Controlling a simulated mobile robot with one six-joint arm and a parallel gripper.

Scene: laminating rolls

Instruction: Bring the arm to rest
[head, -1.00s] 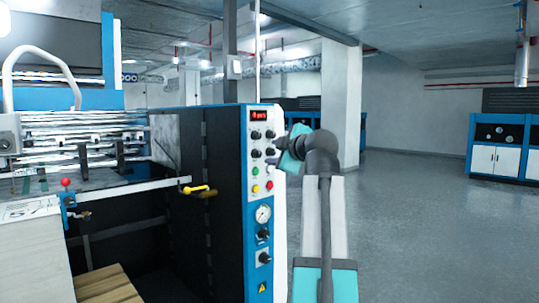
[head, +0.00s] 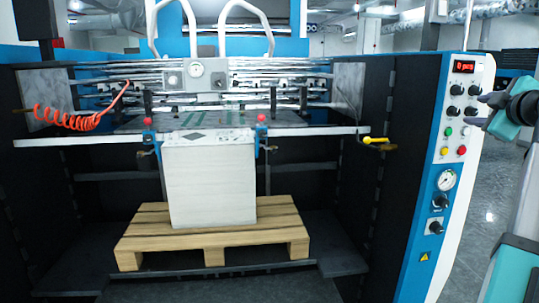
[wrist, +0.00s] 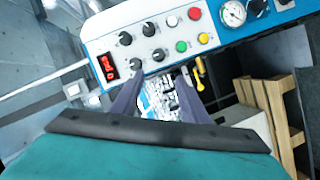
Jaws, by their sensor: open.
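My arm (head: 512,200) stands raised at the right edge of the head view, partly cut off by the frame. My gripper (head: 483,111) is in front of the upper part of the machine's control panel (head: 447,190), close to its black knobs. In the wrist view my gripper (wrist: 160,80) shows two dark fingers spread apart with nothing between them. The panel (wrist: 165,45) lies beyond the fingertips, with knobs, coloured buttons and a red display. I cannot tell whether a finger touches a knob.
The laminating machine fills the head view. A white stack (head: 212,185) stands on a wooden pallet (head: 150,235) in its bay. A yellow-handled lever (head: 376,141) juts out left of the panel. A coiled red hose (head: 70,118) hangs at left. Open floor (head: 490,200) shows right of the panel.

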